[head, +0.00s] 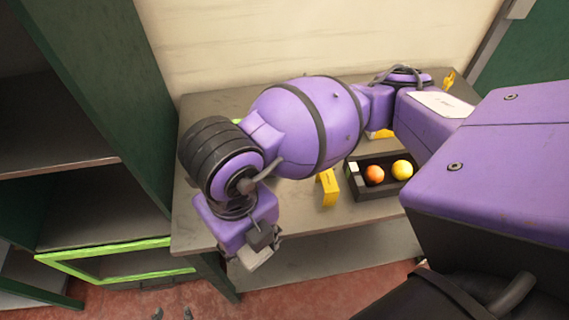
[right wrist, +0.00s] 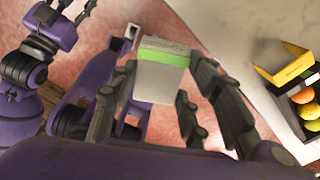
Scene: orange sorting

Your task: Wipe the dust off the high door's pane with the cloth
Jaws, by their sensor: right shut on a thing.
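The cloth (right wrist: 160,78), a pale grey folded pad with a green band, is between the fingers of my right gripper (right wrist: 157,90) in the right wrist view. In the head view my right gripper (head: 262,250) points down in front of the table's front edge, and the pale cloth (head: 257,258) shows at its tips. A bright green framed door (head: 105,247) with a pane shows low on the cabinet at left, apart from the cloth; I cannot tell whether it is the high door. Dust is not discernible. My left gripper (right wrist: 68,12) appears open and empty in the right wrist view.
A green cabinet (head: 125,100) with open shelves stands at left. On the table (head: 190,235) are a yellow box (head: 327,187) and a black tray (head: 377,191) holding an orange fruit (head: 374,174) and a yellow fruit (head: 402,170). Reddish floor lies below.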

